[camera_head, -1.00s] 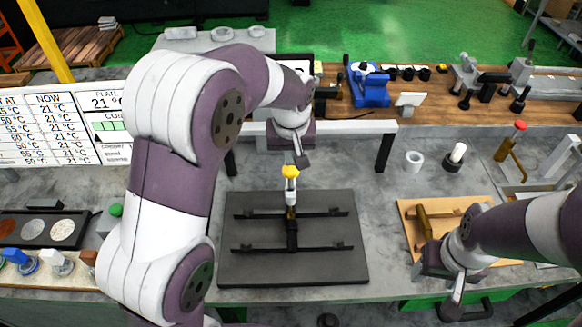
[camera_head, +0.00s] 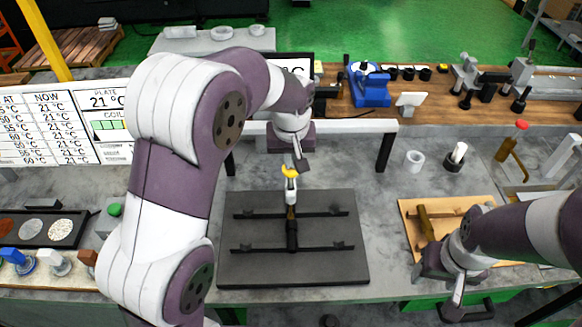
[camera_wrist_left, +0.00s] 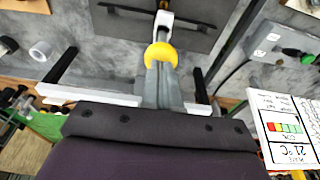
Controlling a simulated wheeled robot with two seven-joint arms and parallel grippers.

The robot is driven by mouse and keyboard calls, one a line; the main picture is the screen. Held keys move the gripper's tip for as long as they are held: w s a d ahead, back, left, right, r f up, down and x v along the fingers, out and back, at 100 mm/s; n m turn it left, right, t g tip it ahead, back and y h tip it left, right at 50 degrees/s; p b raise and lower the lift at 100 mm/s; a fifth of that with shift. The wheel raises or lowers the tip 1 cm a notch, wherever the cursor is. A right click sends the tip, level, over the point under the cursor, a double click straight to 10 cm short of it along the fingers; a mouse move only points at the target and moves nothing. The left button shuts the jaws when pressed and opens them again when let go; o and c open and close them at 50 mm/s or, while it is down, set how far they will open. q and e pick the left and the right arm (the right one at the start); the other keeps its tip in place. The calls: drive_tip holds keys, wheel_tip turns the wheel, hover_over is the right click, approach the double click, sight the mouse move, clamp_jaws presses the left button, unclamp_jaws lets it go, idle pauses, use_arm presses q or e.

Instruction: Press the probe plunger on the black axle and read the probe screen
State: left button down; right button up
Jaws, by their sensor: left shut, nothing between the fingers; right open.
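The black axle (camera_head: 291,236) lies on a dark plate (camera_head: 340,270) across two rails. A white probe (camera_head: 291,190) with a yellow plunger stands upright at its far end. My left gripper (camera_head: 302,164) is shut and empty, its tips at the yellow plunger (camera_head: 290,172). In the left wrist view the tips (camera_wrist_left: 160,66) overlap the yellow plunger (camera_wrist_left: 161,52); I cannot tell how firmly they touch. A dark-framed screen (camera_head: 298,66) behind my left arm shows part of its text, ending in "C". My right gripper (camera_head: 456,296) is open near the front right edge.
A wooden board with a brass part (camera_head: 425,222) lies beside my right gripper. A white-topped frame (camera_head: 350,127) stands behind the dark plate. A board reading "PLATE 21 °C" (camera_head: 104,103) stands at the left.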

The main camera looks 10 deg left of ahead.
use_arm(q)
drive_tip(key=shift+s+b+x, duration=0.2)
drive_tip(key=shift+b+x, duration=0.45)
drive_tip(key=shift+x, duration=0.3)
drive_tip(key=shift+s+b+x, duration=0.2)
drive_tip(key=shift+b+x, duration=0.45)
drive_tip(key=shift+x, duration=0.3)
drive_tip(key=shift+d+f, duration=0.1)
idle(0.4)
drive_tip(key=p+v, duration=0.2)
drive_tip(key=w+p+v, duration=0.1)
drive_tip(key=p+v, duration=0.1)
drive_tip(key=v, duration=0.1)
drive_tip(key=p+v, duration=0.2)
drive_tip(key=v, duration=0.1)
drive_tip(key=shift+w+a+r+p, duration=0.2)
drive_tip(key=shift+w+r+p, duration=0.1)
drive_tip(key=shift+w+p, duration=0.05)
drive_tip(key=shift+f, duration=0.1)
